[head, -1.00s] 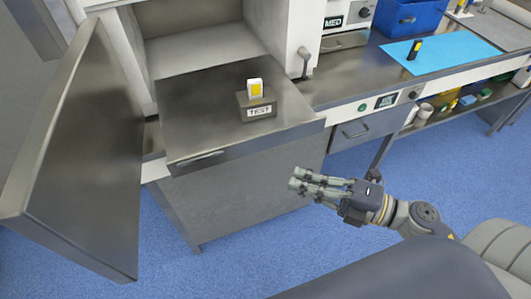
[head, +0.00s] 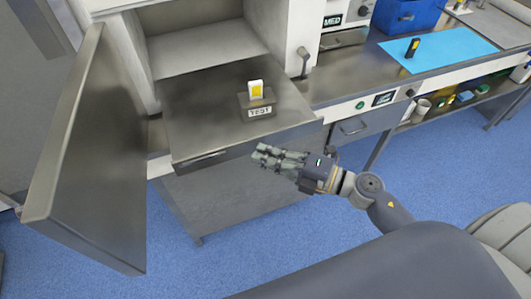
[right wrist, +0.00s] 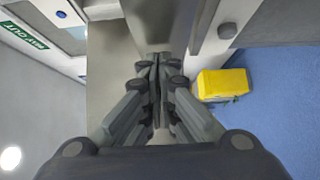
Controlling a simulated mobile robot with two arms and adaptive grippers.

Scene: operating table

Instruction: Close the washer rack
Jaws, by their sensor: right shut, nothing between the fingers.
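The washer rack (head: 200,115) is a flat grey metal shelf pulled out from the washer opening, with a handle (head: 203,160) on its front edge. A grey TEST block (head: 258,106) with a white and yellow piece upright in it stands on the rack. The washer door (head: 85,160) hangs wide open at the left. My right gripper (head: 262,155) is shut and empty, in front of the rack's front edge near its right half. It also shows shut in the right wrist view (right wrist: 157,62). My left gripper is not in view.
A counter (head: 350,70) with a blue mat (head: 450,50), a blue bin (head: 408,14) and a small dark and yellow item (head: 413,47) runs to the right. A drawer (head: 355,130) sits below it. Blue floor (head: 270,240) lies open in front.

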